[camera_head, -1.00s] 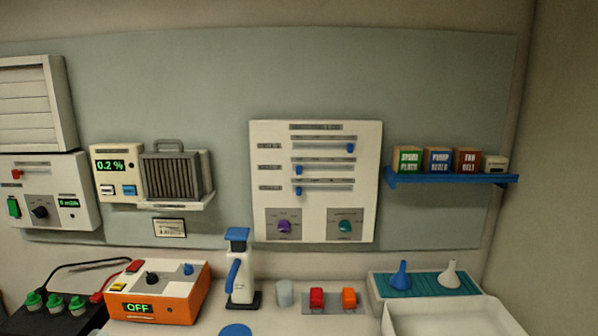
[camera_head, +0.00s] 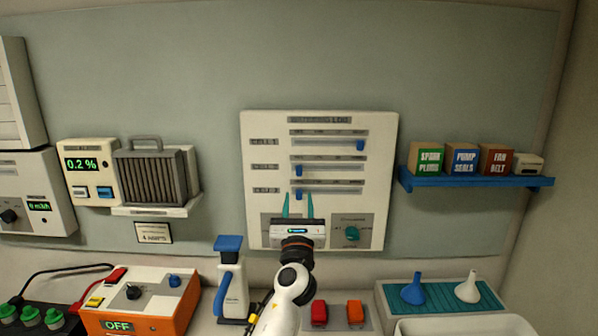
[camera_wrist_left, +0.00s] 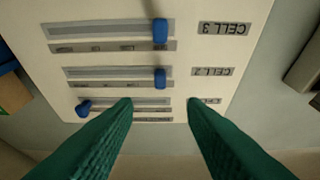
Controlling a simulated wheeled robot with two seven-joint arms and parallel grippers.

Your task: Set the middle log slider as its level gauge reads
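The white log panel (camera_head: 385,190) hangs on the wall with three stacked horizontal sliders. The middle slider's blue knob (camera_head: 298,170) is at the left end of its track; in the left wrist view, which is upside down, this knob (camera_wrist_left: 160,78) is beside the CELL 2 label (camera_wrist_left: 212,72). The top slider's knob (camera_head: 360,146) is far right; the bottom slider's knob (camera_head: 298,195) is far left. My left gripper (camera_head: 298,206) is open and empty in front of the lower panel, its green fingers (camera_wrist_left: 160,104) apart and pointing at the sliders. I cannot make out a level gauge.
A teal dial (camera_head: 351,233) sits low on the panel; my gripper hides the area left of it. A blue shelf (camera_head: 475,182) with small boxes is at right. A white-blue bottle (camera_head: 231,285), an orange box (camera_head: 150,300) and red and orange blocks stand below.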

